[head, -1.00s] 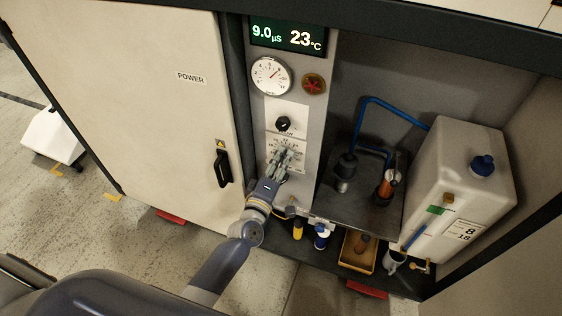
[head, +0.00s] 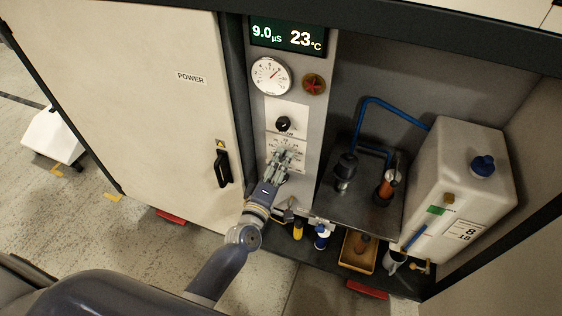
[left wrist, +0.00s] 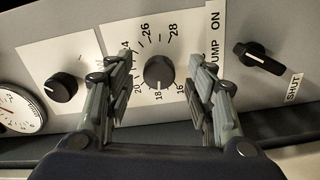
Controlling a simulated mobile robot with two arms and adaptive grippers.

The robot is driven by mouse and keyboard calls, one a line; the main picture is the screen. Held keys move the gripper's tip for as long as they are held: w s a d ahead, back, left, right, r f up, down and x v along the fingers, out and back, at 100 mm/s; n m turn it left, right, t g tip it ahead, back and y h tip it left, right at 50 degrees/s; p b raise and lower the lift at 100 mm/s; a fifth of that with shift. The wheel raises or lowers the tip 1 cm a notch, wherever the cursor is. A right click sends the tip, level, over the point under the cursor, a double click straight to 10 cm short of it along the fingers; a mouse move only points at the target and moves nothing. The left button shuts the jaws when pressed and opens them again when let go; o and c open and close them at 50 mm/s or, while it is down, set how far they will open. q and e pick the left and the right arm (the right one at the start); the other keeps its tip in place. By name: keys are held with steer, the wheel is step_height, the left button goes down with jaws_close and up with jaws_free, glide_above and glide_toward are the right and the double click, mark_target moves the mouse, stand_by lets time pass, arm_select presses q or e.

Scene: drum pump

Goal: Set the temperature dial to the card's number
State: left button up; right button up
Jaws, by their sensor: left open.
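The temperature dial (left wrist: 159,71) is a black round knob on a white plate with numbers from 16 to 28, seen in the left wrist view. A pale mark on it seems to point towards 18. My left gripper (left wrist: 159,60) is open, with one finger on each side of the dial; I cannot tell whether either touches it. In the head view my left gripper (head: 281,162) covers the dial. The card (head: 465,231) on the white tank reads 8 over 18. The display (head: 288,36) reads 9.0 µS and 23 °C. My right gripper is not in view.
Another black knob (left wrist: 61,88) and a gauge (left wrist: 18,108) are at left in the wrist view; a switch (left wrist: 259,57) marked PUMP ON and SHUT is at right. A cabinet door handle (head: 222,168) stands left of my left arm. Bottles (head: 321,237) stand below.

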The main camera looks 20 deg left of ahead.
arm_select(q)
steer(key=s, duration=1)
steer(key=shift+s+a, duration=0.35)
steer(key=shift+s, duration=0.05)
steer(key=s+f+m+g, duration=0.2)
steer(key=f+m+g, duration=0.1)
steer(key=f, duration=0.6)
steer(key=s+f+m+g, duration=0.2)
steer(key=s+f+m, duration=0.1)
steer(key=f, duration=0.7)
steer(key=s+a+f+m+g, duration=0.2)
steer(key=s+f+m+g, duration=0.5)
steer(key=s+f, duration=1.4)
steer(key=shift+a+f+m+g, duration=0.4)
steer(key=shift+f+g, duration=0.3)
steer(key=shift+f, duration=0.1)
steer(key=s+a+f+m+g, duration=0.1)
steer(key=s, duration=0.3)
steer(key=s+a+f+m+g, duration=0.1)
steer(key=s+f, duration=0.1)
steer(key=s, duration=0.2)
steer(key=s+a+f+m+g+y, duration=0.1)
steer(key=s, duration=0.4)
steer(key=shift+f+g, duration=0.3)
steer(key=shift+c, duration=0.4)
